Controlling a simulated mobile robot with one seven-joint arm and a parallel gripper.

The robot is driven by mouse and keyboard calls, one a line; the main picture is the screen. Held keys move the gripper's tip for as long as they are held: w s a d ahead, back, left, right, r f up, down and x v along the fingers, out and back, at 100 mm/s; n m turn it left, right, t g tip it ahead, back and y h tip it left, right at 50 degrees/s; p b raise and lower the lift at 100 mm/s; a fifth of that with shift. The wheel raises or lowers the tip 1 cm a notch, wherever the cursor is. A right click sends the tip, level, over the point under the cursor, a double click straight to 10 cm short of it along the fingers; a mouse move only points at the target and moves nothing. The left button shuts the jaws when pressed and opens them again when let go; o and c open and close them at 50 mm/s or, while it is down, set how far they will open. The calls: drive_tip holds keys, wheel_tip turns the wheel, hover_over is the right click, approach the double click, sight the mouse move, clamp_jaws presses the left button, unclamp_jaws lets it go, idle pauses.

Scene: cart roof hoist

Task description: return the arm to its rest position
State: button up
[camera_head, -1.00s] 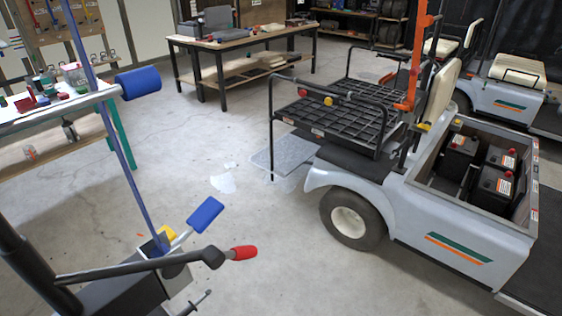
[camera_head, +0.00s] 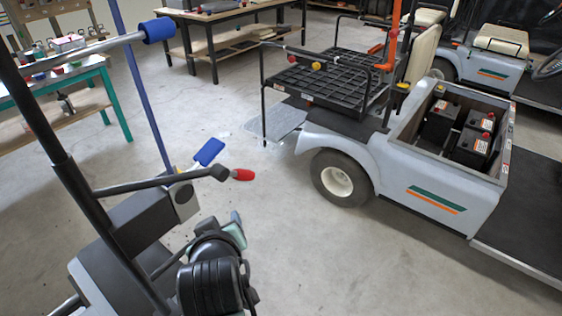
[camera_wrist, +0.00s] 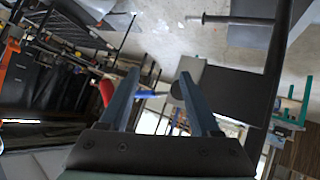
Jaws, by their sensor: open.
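My arm is folded low at the bottom of the head view, with my gripper (camera_head: 237,230) just below and close to the red-tipped lever (camera_head: 242,174) of the hoist. In the wrist view my gripper (camera_wrist: 160,85) has its two blue-grey fingers spread apart with nothing between them. The red grip (camera_wrist: 106,92) shows beside the left finger, but I cannot tell how far behind it lies. The hoist's dark box (camera_head: 140,222) stands next to my arm. Its blue-padded bar (camera_head: 157,30) and smaller blue handle (camera_head: 209,151) rise above it.
A grey cart (camera_head: 440,190) with an open battery bay and a black rear rack (camera_head: 330,80) stands to the right. A teal-legged table (camera_head: 105,75) is at the left and a workbench (camera_head: 215,35) at the back. Concrete floor (camera_head: 290,240) is open between hoist and cart.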

drive_tip(key=w+d+r+m+t, duration=0.1)
drive_tip(key=d+r+m+t, duration=0.2)
drive_tip(key=r, duration=1)
drive_tip(key=w+d+r+t, duration=0.1)
drive_tip(key=d+r+t, duration=0.3)
drive_tip(key=r, duration=0.9)
drive_tip(key=s+d+r+m+t+h, duration=0.1)
drive_tip(key=s+r+t, duration=0.4)
drive_tip(key=r, duration=0.6)
drive_tip(key=s+d+r+m+t+h, duration=0.1)
drive_tip(key=s+d+r+m+t, duration=0.1)
drive_tip(key=s+r, duration=0.7)
drive_tip(key=d+r+t, duration=0.1)
drive_tip(key=t, duration=0.1)
drive_tip(key=shift+r+t, duration=0.4)
drive_tip(key=shift+d, duration=0.1)
